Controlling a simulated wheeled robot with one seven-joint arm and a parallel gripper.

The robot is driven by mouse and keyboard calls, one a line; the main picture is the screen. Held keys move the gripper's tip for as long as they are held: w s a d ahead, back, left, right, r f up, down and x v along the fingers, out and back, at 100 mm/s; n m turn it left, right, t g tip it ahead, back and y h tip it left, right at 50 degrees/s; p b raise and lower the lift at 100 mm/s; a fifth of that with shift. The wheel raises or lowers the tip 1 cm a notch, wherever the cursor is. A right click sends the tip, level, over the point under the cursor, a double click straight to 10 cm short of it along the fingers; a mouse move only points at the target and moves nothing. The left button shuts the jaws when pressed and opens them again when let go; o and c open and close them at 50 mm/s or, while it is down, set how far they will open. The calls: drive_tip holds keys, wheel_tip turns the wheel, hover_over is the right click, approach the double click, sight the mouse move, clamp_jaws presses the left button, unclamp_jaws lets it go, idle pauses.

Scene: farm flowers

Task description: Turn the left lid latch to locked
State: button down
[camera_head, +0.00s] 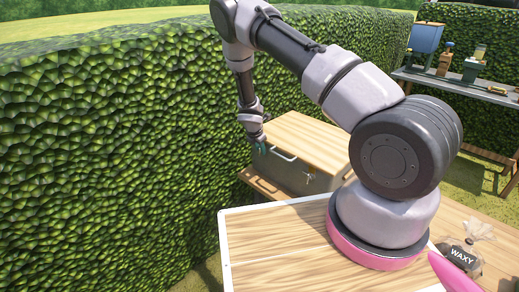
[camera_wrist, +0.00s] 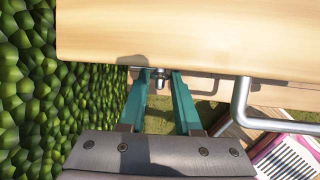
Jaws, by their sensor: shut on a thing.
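The box has a pale wooden lid (camera_head: 312,137) and a grey front (camera_head: 290,173) with a handle (camera_head: 283,154). In the wrist view the lid (camera_wrist: 190,40) fills the top. My gripper (camera_head: 260,148) is at the front left corner of the box. In the wrist view my gripper's (camera_wrist: 161,76) teal fingers are on both sides of the small metal left latch (camera_wrist: 159,80), just under the lid edge, and are shut on it. The latch's exact angle is hard to tell. In the head view my gripper hides the left latch. A brass-coloured latch (camera_head: 307,178) shows at the right of the front.
A tall green hedge (camera_head: 110,140) stands close on the left. The handle (camera_wrist: 243,102) juts out just right of my gripper. A bag marked WAXY (camera_head: 461,255) is at the lower right. A shelf (camera_head: 455,85) with several items stands at the back right.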

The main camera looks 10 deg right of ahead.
drive_tip(key=shift+s+d+f+m+t+y, duration=0.1)
drive_tip(key=shift+s+m+t+y, duration=0.1)
drive_tip(key=shift+t+y, duration=0.45)
drive_tip(key=shift+s+d+m+t+y, duration=0.1)
drive_tip(key=shift+m+t+y, duration=0.15)
drive_tip(key=shift+t, duration=0.7)
drive_tip(key=c, duration=0.6)
unclamp_jaws()
drive_tip(key=shift+c, duration=0.2)
